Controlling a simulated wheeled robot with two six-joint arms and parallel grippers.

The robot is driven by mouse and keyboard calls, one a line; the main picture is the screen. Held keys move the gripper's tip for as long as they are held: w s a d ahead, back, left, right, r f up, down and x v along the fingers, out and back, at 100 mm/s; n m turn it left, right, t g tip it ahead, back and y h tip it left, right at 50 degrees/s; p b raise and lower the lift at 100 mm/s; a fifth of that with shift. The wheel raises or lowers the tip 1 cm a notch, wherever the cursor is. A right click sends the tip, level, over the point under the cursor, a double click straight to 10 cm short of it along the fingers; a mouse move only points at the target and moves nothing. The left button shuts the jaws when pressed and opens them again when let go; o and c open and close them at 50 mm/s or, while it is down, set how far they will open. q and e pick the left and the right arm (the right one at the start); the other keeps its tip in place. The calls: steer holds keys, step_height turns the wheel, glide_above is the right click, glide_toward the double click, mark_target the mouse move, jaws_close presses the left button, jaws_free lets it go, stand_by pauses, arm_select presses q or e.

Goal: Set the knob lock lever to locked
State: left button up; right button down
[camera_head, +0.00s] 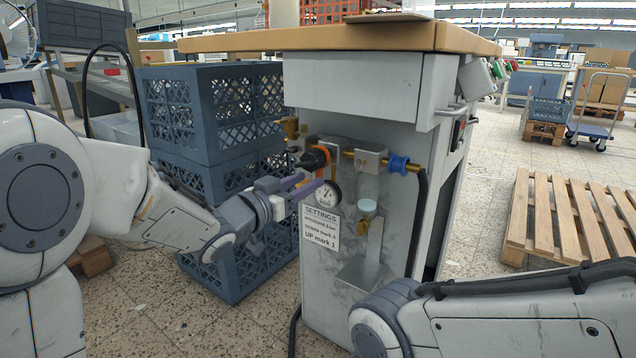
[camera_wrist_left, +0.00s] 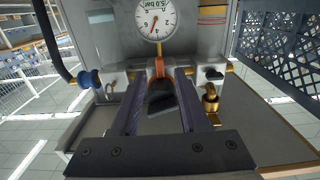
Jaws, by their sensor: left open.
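The black knob with an orange part (camera_head: 314,157) sticks out of the regulator on the front of the grey cabinet (camera_head: 350,85). In the left wrist view the black knob (camera_wrist_left: 161,98) shows between my finger bars, with an orange strip (camera_wrist_left: 160,68) on its gauge side. I cannot tell which part is the lock lever or how it is set. My left gripper (camera_head: 305,188) is open, with purple fingers just below and in front of the knob. I cannot tell whether they touch it. The round pressure gauge (camera_head: 327,194) is beside the fingers. My right gripper is out of view.
A brass valve (camera_wrist_left: 210,100) with a black handle sits beside the knob. A blue fitting (camera_head: 398,164) with a black hose is to the right. A SETTINGS card (camera_head: 320,228) hangs below the gauge. Blue crates (camera_head: 205,110) stand left, close behind my left arm.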

mark_target(317, 175)
arm_select(q)
steer(key=b+x, duration=0.1)
steer(key=x, duration=0.4)
jaws_close()
